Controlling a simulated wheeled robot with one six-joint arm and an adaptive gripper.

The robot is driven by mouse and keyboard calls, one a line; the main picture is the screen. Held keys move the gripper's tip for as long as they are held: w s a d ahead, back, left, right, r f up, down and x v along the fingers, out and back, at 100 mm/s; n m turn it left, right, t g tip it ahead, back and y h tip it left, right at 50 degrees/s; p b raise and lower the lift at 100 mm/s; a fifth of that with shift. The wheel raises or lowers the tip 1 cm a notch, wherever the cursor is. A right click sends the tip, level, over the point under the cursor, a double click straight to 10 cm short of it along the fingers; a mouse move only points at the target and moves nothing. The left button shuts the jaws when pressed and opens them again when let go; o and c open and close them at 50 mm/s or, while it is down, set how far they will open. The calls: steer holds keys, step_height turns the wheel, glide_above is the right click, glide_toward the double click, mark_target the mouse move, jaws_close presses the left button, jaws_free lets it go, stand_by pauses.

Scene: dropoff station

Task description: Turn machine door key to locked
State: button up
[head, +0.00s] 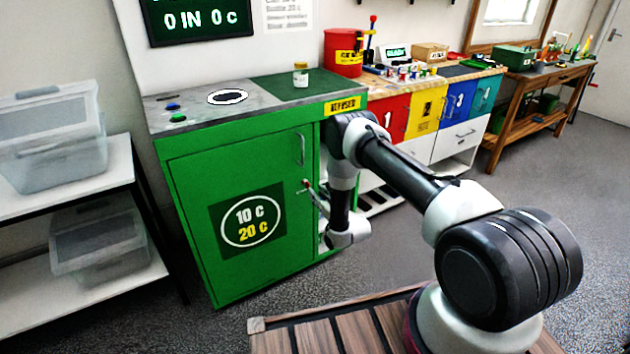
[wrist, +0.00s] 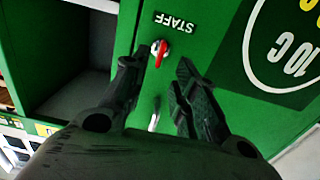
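The green machine door (head: 200,165) looks shut in the head view. The red key (wrist: 160,53) sits in a round silver lock beside an upside-down STAFF label (wrist: 177,22) in the wrist view. Its red grip stands nearly upright in that picture, slightly tilted. In the head view the key is a tiny red spot (head: 306,184) below the door handle (head: 301,149). My gripper (wrist: 158,65) is open, with one finger on each side of the key in the picture. I see no contact. In the head view the gripper is small and partly hidden by my arm.
An open grey bay (wrist: 75,60) lies left of the door in the wrist view. A jar (head: 300,75) stands on the machine's top. Shelves with clear bins (head: 50,135) are at the left, and a workbench with coloured cabinets (head: 425,112) is at the right.

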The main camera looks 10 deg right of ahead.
mark_target(309, 184)
steer(key=x, duration=0.5)
steer(key=r+x, duration=0.1)
steer(key=x, duration=0.1)
steer(key=shift+w+a+r, duration=0.1)
steer(key=shift+w, duration=0.3)
jaws_close()
